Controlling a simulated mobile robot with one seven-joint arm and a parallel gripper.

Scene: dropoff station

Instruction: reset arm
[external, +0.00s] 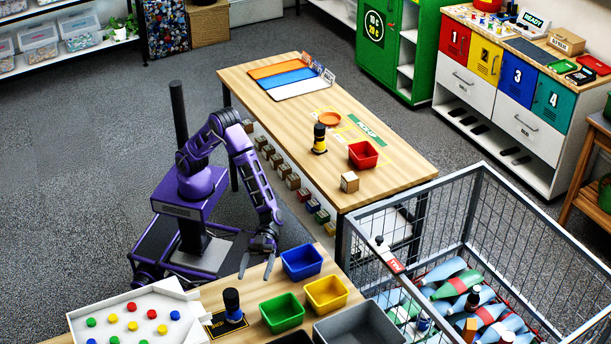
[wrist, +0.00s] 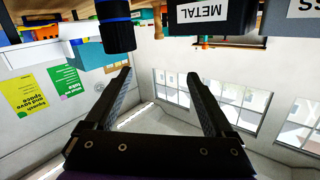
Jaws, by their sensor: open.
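My purple arm (external: 250,180) reaches forward and down from its column in the external view. My gripper (external: 257,268) is above the left edge of the near wooden table, left of the blue bin. It is open. In the wrist view my gripper (wrist: 158,78) shows two dark fingers spread wide, with nothing between them. A black cylinder with a blue band (wrist: 117,30) is beyond and above the left finger in that view.
The near table carries a blue bin (external: 302,261), a yellow bin (external: 326,294), a green bin (external: 282,313), a dark blue-black bottle (external: 232,305) and a white tray (external: 120,308). A wire cart (external: 410,215) stands right. A box marked METAL (wrist: 216,14) shows in the wrist view.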

